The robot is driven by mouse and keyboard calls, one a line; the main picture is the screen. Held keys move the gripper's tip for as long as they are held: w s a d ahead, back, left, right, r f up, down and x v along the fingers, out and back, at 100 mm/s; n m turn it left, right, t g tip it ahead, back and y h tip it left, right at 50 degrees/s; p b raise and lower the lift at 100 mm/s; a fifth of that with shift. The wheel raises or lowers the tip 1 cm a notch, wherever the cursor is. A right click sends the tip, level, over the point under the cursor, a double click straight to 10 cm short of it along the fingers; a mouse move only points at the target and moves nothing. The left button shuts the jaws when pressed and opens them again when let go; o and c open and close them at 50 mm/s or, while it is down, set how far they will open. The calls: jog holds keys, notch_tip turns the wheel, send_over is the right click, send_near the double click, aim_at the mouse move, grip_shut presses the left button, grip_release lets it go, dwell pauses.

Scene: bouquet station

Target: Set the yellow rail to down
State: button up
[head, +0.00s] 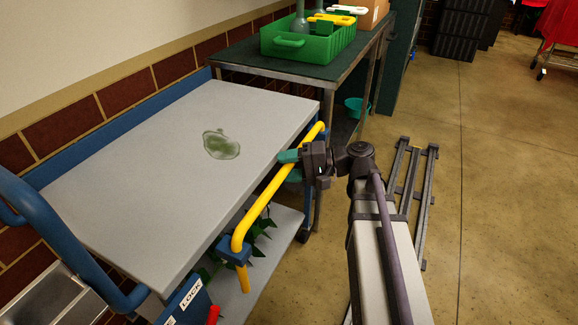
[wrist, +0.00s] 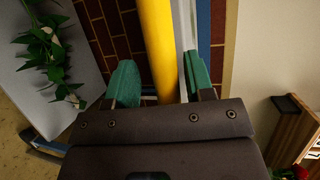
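The yellow rail (head: 268,195) runs along the open long side of a grey-topped cart. It is raised, with its bar at about the height of the top, and its near end bends down into a blue bracket. My gripper (head: 289,168) is at the rail's far half, its teal fingers apart. In the wrist view the rail (wrist: 157,45) passes between the fingers of my gripper (wrist: 160,84). A gap shows between the rail and the right finger.
The cart top (head: 130,165) is bare except for a green wet patch (head: 221,145). Green stems (head: 262,225) lie on the lower shelf. A LOCK label (head: 190,294) is at the near corner. A green tote (head: 308,38) stands on the bench behind. Floor at right is mostly clear.

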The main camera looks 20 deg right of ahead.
jog(key=p+v, duration=0.2)
jog(key=v, duration=0.9)
jog(key=shift+a, duration=0.15)
